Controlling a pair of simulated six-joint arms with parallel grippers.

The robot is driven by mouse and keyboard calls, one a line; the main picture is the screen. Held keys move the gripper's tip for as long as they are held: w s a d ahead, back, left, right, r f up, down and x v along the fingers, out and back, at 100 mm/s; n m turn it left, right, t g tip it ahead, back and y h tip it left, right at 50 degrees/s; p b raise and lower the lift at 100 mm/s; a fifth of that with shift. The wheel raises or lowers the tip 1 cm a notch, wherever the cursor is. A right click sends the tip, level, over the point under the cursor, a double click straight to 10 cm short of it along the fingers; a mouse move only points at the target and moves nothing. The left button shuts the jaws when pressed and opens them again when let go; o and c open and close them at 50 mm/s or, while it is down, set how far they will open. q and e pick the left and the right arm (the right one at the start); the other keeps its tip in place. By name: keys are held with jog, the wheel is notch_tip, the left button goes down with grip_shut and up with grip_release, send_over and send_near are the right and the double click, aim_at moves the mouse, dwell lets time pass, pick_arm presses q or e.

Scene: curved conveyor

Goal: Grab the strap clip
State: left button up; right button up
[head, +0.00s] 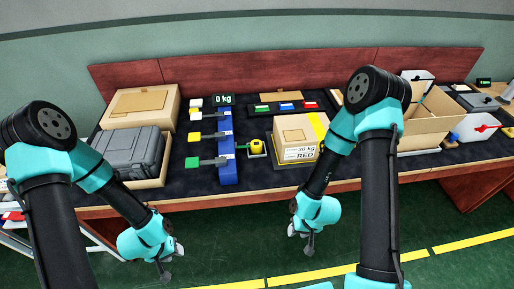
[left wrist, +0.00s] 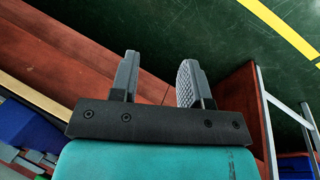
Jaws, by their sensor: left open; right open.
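I cannot single out a strap clip for certain at this size. A blue rack (head: 228,160) on the bench has several dark clip-like pieces with yellow and green ends sticking out to its left. A small yellow and black item (head: 256,147) sits just right of the rack. A cardboard box (head: 295,135) with a yellow band stands right of that. My left gripper (head: 166,268) hangs in front of the bench, apart from everything; its two fingers are open and empty in the left wrist view (left wrist: 158,75). My right gripper (head: 308,248) is open and empty, also in front of the bench.
A grey case (head: 128,150) and a closed carton (head: 140,103) fill the bench's left side. An open carton (head: 425,125) and a white jug (head: 474,128) stand at the right. A 0 kg display (head: 223,100) is behind the rack. Dark mat (head: 200,190) is clear in front.

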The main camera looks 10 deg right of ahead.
pick_arm(q)
jog(key=o, duration=0.8)
